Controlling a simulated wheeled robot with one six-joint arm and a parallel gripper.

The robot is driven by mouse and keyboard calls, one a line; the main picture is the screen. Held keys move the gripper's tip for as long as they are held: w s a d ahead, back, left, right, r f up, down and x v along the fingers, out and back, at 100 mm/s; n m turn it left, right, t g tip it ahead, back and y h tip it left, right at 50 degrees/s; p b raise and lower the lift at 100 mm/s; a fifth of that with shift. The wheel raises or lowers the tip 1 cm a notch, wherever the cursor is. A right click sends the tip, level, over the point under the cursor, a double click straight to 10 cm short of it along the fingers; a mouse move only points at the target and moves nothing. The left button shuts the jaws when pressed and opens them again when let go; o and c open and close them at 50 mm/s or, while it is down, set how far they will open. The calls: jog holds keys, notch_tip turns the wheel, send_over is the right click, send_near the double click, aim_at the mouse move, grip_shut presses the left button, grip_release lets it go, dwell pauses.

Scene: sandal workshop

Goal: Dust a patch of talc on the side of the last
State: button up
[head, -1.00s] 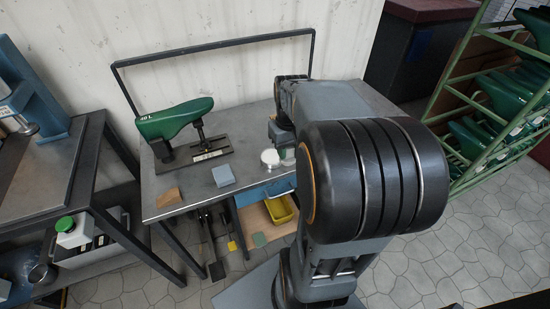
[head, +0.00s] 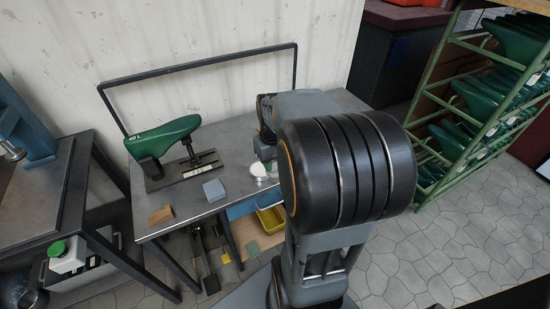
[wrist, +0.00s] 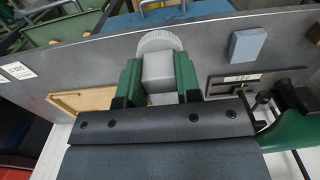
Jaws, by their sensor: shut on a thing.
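The green last (head: 163,136), marked "40 L", sits on a dark stand on the grey bench at left in the head view. Part of it shows at the right edge of the wrist view (wrist: 290,128). My gripper (wrist: 158,73) is shut on a pale grey block (wrist: 158,72), held between its green fingers. A round pale disc (wrist: 158,41) shows just beyond the block and seems joined to it. In the head view a white round thing (head: 259,169) shows by my arm's end, right of the last and apart from it. No talc patch is visible on the last.
A blue block (head: 214,190) and a brown block (head: 160,214) lie on the bench (head: 190,212) near its front edge. A black frame (head: 200,69) rises along the back. A green rack of lasts (head: 470,120) stands at right, another table (head: 45,205) at left.

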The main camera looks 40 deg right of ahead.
jog(key=w+d+f+p, duration=0.3)
jog(key=w+f+p, duration=0.1)
jog(key=w+p, duration=0.6)
jog(key=shift+w+f+b, duration=0.25)
jog(key=shift+f+b, duration=0.55)
jog(key=shift+f, duration=0.25)
jog(key=shift+w+f+b, duration=0.2)
jog(key=shift+f+b, duration=0.6)
jog(key=shift+f, duration=0.2)
jog(key=shift+w+f+b, duration=0.25)
jog(key=shift+f+b, duration=0.55)
jog(key=shift+f, duration=0.25)
jog(key=shift+f+b, duration=0.5)
jog(key=shift+f, duration=0.1)
jog(key=shift+r, duration=0.2)
notch_tip(320, 180, up, 7)
jog(key=p, duration=0.4)
jog(key=shift+p, duration=0.4)
jog(key=shift+f, duration=0.15)
